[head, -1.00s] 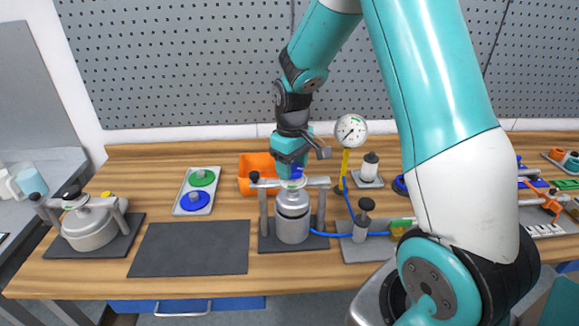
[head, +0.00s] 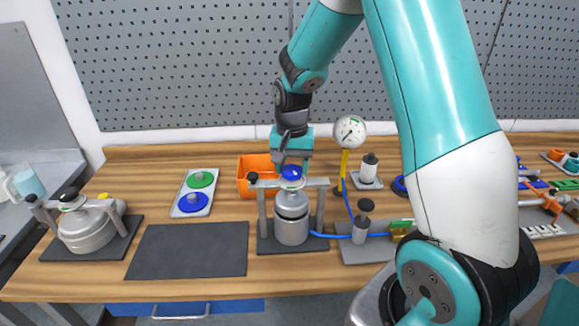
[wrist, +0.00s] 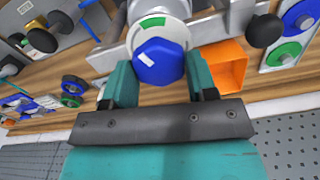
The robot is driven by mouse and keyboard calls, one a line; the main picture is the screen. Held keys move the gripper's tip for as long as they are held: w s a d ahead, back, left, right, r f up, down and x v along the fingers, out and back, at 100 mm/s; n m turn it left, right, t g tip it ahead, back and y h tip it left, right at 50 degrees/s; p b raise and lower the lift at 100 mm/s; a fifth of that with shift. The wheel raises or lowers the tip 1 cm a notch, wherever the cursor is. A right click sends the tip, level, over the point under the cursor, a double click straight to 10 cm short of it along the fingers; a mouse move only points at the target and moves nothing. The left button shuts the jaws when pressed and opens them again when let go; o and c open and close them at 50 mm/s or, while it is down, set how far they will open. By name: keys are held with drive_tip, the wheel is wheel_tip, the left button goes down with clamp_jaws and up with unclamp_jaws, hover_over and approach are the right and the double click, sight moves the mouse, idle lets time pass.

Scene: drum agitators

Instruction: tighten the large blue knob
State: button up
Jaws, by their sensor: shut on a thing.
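The large blue knob (head: 292,172) sits on top of the crossbar (head: 265,184) of a clamp frame, above a silver vessel (head: 291,222). In the wrist view the knob (wrist: 158,62) shows a faceted face, with a white collar and a green mark (wrist: 152,22) beside it. My gripper (wrist: 158,78) is shut on the knob, with one teal finger on each side of it. In the head view my gripper (head: 292,168) comes down on the knob from above.
An orange bin (head: 254,176) stands just behind and left of the clamp. A gauge (head: 350,131) on a yellow post and a black-topped pump (head: 361,232) stand at right, joined by a blue hose. A grey mat (head: 188,249) lies clear at left.

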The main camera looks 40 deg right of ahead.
sight(291, 168)
drive_tip(key=shift+w+r+m, duration=0.1)
drive_tip(key=shift+m, duration=0.9)
drive_tip(key=shift+w+r+m, duration=0.1)
drive_tip(key=shift+m, duration=0.9)
drive_tip(key=o, duration=0.9)
drive_tip(key=shift+s+a, duration=0.1)
drive_tip(key=shift+a, duration=0.05)
drive_tip(key=shift+f, duration=0.1)
wheel_tip(291, 168, up, 18)
drive_tip(key=b, duration=0.3)
drive_tip(key=shift+s+f, duration=0.1)
drive_tip(key=shift+f, duration=0.15)
